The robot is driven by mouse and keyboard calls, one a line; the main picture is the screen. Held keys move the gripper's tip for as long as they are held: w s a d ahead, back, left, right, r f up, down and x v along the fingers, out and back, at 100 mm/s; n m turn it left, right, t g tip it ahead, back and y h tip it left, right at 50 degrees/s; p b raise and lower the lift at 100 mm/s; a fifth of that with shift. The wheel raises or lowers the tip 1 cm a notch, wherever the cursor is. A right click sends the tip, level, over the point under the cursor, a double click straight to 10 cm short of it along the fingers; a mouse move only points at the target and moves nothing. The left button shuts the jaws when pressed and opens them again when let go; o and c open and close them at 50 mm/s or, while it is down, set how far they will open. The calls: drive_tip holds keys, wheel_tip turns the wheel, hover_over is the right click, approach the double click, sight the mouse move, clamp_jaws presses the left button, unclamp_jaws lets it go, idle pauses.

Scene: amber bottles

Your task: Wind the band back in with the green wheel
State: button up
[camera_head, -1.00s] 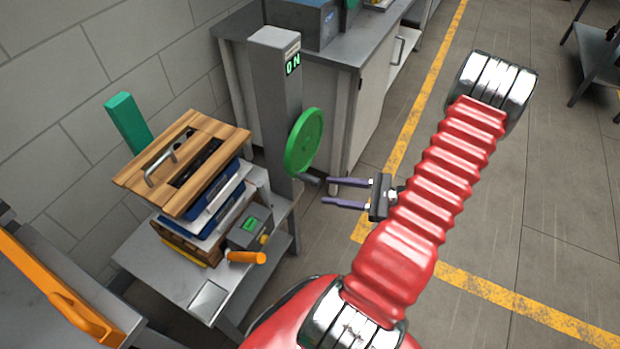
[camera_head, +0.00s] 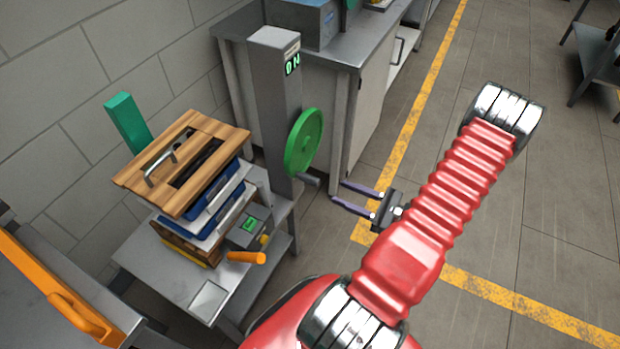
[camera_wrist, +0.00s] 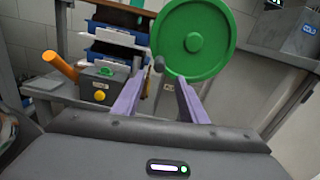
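The green wheel (camera_head: 303,142) is mounted on the side of a grey post (camera_head: 275,95) whose small display reads "ON". A dark handle (camera_head: 311,180) sticks out near the wheel's lower rim. My gripper (camera_head: 337,191) is open and empty, to the right of the handle and a little apart from it in the head view. In the wrist view the green wheel (camera_wrist: 194,40) stands ahead, with its handle (camera_wrist: 159,64) just beyond and above the left one of the two purple fingers (camera_wrist: 152,88). No band can be made out.
A low table (camera_head: 165,268) at left holds a wooden-topped stack (camera_head: 205,150) and a grey box with an orange handle (camera_head: 246,258). A grey cabinet (camera_head: 375,120) stands behind the wheel.

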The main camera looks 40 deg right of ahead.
sight(297, 173)
drive_tip(key=x, duration=1.2)
drive_tip(key=shift+w, duration=0.15)
drive_tip(key=shift+c, duration=0.3)
clamp_jaws()
drive_tip(key=shift+d, duration=0.25)
drive_tip(key=shift+a, duration=0.15)
